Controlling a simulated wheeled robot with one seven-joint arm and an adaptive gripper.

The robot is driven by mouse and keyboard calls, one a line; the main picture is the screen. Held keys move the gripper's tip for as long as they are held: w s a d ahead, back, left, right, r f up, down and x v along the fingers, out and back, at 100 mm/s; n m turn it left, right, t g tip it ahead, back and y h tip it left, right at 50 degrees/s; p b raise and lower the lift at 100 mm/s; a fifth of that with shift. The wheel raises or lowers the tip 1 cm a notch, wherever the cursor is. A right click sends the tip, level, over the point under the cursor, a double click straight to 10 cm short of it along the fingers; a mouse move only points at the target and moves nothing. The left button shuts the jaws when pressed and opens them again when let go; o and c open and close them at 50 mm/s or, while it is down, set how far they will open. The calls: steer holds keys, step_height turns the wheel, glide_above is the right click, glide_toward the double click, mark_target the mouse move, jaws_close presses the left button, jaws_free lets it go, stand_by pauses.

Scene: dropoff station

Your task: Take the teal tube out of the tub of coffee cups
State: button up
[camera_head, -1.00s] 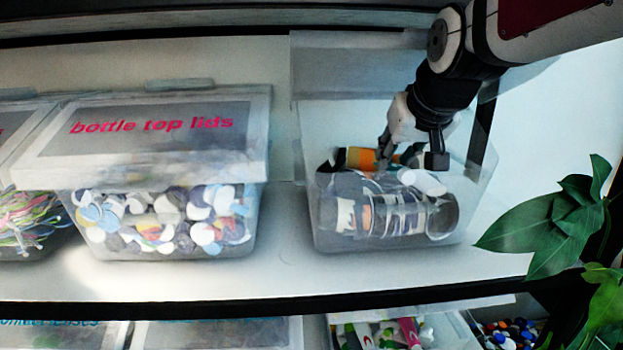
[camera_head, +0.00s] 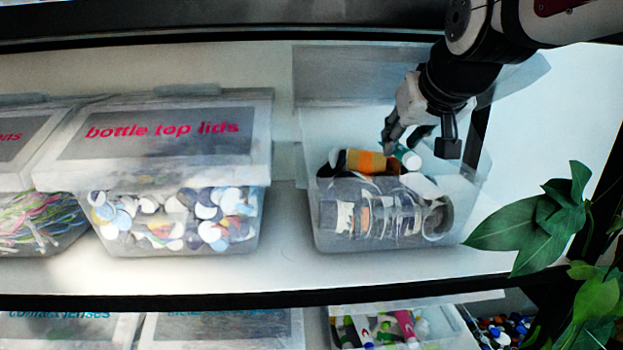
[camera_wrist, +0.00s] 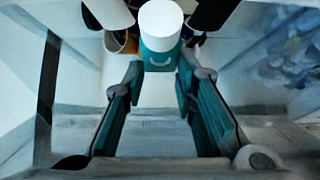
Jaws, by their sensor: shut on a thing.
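The teal tube (camera_head: 407,157) has a white end and shows just under my gripper (camera_head: 418,142) in the head view. In the wrist view the tube (camera_wrist: 160,50) stands between the two fingertips of my gripper (camera_wrist: 160,78), which is shut on it. The tube is near the top of the clear tub (camera_head: 471,190), above the coffee cups. An orange and dark cup (camera_head: 368,161) lies beside it to the left. Several clear and patterned cups (camera_head: 375,213) lie lower in the tub. How far the tube's lower end clears the cups cannot be told.
The tub's lid (camera_head: 340,75) stands open behind it. A closed bin labelled bottle top lids (camera_head: 160,130) stands to the left on the same shelf (camera_head: 200,277). A leafy plant (camera_head: 535,225) is at the right. More bins (camera_head: 220,330) sit below.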

mark_target(409, 151)
steer(key=s+p, duration=0.1)
steer(key=s, duration=0.3)
steer(key=shift+f, duration=0.15)
steer(key=s+p, duration=0.5)
steer(key=s, duration=1.3)
steer(key=shift+s+f, duration=0.15)
stand_by(0.4)
